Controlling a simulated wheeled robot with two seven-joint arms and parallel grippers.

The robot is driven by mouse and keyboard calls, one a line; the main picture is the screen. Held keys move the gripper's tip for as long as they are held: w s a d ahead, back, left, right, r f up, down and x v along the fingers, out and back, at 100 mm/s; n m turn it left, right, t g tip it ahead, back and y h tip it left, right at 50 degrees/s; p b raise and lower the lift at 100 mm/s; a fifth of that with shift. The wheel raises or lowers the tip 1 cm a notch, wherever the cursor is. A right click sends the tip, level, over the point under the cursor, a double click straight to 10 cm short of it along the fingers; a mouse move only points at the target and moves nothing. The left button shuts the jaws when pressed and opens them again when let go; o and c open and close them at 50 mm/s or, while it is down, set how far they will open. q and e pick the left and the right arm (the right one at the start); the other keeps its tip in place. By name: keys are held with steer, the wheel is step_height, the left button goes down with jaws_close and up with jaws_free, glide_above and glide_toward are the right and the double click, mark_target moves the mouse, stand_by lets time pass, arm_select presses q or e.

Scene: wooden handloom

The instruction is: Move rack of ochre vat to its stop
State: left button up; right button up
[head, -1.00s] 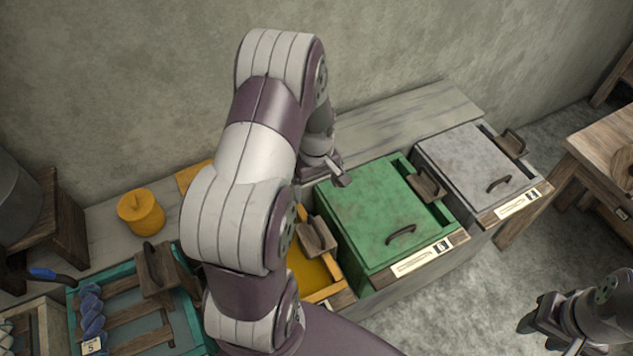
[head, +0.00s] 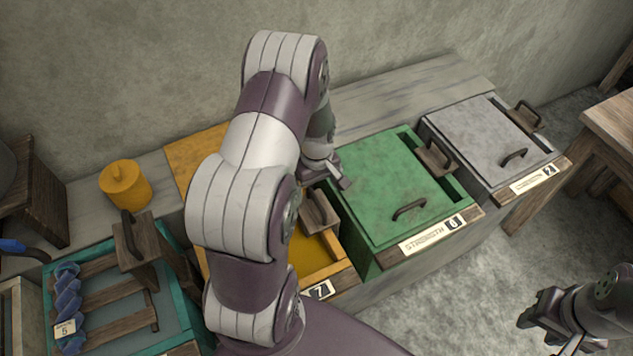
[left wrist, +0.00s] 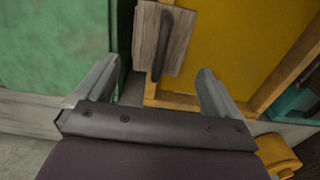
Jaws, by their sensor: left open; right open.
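The ochre vat (head: 334,270) stands between the teal and green vats, with yellow inside; my left arm hides much of it. Its rack's wooden end block with a dark handle (head: 319,208) shows at the vat's right side. In the left wrist view the wooden block (left wrist: 181,45) and upright dark handle appear beyond the fingers, roughly between them and apart from them. My left gripper (head: 335,176) is open and empty, by the back-left corner of the green vat; its spread fingers show in the left wrist view (left wrist: 153,88). My right gripper (head: 533,318) is open, far from the vats at the lower right.
The green vat (head: 385,195) and grey vat (head: 485,145) are lidded, at the right. The teal vat (head: 180,235) holds a rack with a blue skein (head: 67,295). A yellow lidded pot (head: 125,187) and an ochre panel (head: 190,158) are behind. A wooden table (head: 608,125) stands far right.

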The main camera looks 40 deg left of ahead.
mark_target(317, 199)
arm_select(q)
step_height(317, 199, down, 6)
steer(key=b, duration=0.3)
steer(key=shift+r, duration=0.15)
steer(key=shift+f, duration=0.25)
